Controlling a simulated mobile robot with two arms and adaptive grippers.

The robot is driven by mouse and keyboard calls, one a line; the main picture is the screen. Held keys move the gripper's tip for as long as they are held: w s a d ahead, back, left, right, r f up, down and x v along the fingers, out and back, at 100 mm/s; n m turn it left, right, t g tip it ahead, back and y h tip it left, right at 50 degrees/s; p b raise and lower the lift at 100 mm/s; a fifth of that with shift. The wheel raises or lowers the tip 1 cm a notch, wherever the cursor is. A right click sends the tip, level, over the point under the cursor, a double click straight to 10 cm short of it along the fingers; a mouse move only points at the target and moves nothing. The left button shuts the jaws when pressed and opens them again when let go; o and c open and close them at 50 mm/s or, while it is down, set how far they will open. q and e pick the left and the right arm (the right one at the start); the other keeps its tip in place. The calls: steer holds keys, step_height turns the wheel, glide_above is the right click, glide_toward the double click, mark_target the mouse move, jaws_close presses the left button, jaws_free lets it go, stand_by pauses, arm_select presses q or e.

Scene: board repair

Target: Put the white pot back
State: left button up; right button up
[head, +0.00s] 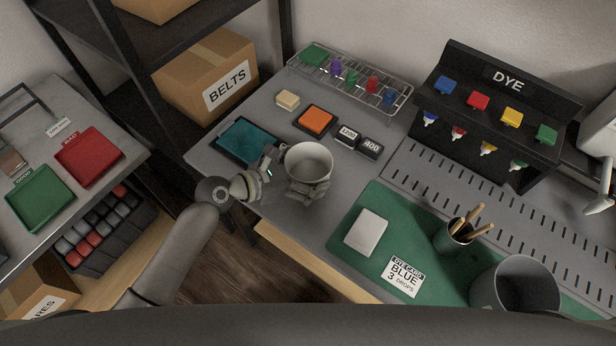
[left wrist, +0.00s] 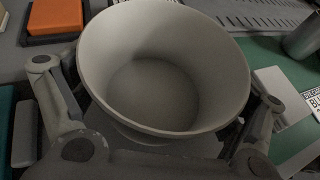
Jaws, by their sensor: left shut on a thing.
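The white pot (head: 309,160) is an empty, round, off-white cup, upright at the front of the workbench. My left gripper (head: 290,180) is shut on it, with fingers on both sides of its body. In the left wrist view the pot (left wrist: 165,85) fills the middle, and the fingers of my left gripper (left wrist: 155,135) show at its left and right. I cannot tell whether its base touches the bench. My right gripper is not in view.
A teal pad (head: 246,140) lies left of the pot, and an orange block (head: 315,118) behind it. A green mat (head: 352,210) with a white block (head: 366,232), a brush cup (head: 452,236) and a grey bin (head: 513,288) is to the right. A dye rack (head: 489,110) stands behind.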

mark_target(308, 177)
arm_select(q)
steer(key=shift+f, duration=1.4)
steer(key=shift+s+f+b, duration=0.1)
steer(key=shift+b, duration=0.2)
steer(key=o, duration=0.9)
steer(key=shift+c, duration=0.2)
steer(key=shift+s+a, duration=0.1)
steer(key=shift+a, duration=0.05)
steer(key=v, duration=1.1)
steer(key=shift+s+a+r, duration=0.15)
steer(key=shift+a+r, duration=0.15)
